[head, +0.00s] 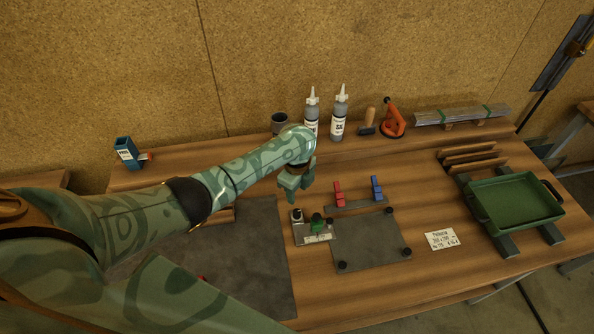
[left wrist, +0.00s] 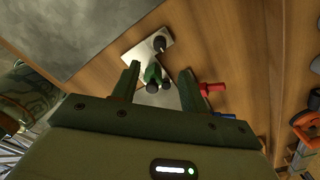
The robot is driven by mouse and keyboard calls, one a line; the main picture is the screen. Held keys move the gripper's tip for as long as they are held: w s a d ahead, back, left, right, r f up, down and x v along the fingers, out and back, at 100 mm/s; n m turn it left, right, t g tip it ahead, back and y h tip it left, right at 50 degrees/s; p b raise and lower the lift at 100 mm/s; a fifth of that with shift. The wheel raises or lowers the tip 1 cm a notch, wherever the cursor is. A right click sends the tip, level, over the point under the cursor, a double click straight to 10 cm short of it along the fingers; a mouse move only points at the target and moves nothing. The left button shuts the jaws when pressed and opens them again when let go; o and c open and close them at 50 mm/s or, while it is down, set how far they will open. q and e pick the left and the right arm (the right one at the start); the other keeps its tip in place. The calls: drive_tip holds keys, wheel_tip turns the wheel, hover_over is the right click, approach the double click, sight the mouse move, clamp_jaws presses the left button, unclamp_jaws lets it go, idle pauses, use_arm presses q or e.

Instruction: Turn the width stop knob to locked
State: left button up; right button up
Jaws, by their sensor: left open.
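A small light metal plate (head: 313,240) lies at the left edge of the square dark board (head: 370,245). It carries a dark knob (head: 296,214) at its back left corner and a green block (head: 317,222) with a dark top. In the left wrist view the dark knob (left wrist: 159,43) and green block (left wrist: 152,73) also show. Which one is the width stop knob, and its setting, I cannot tell. My left gripper (head: 294,193) is open and empty above the plate's back side. In the left wrist view its fingers (left wrist: 158,82) straddle the green block's line of sight. My right gripper is not in view.
Two bottles (head: 339,115), a dark cup (head: 279,122) and an orange tool (head: 392,120) stand at the back. A green tray (head: 513,203) is right. A grey mat (head: 250,270) lies left.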

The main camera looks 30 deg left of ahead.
use_arm(q)
wheel_tip(320, 180, up, 6)
drive_tip(key=shift+f+p, duration=0.25)
drive_tip(key=shift+p, duration=0.45)
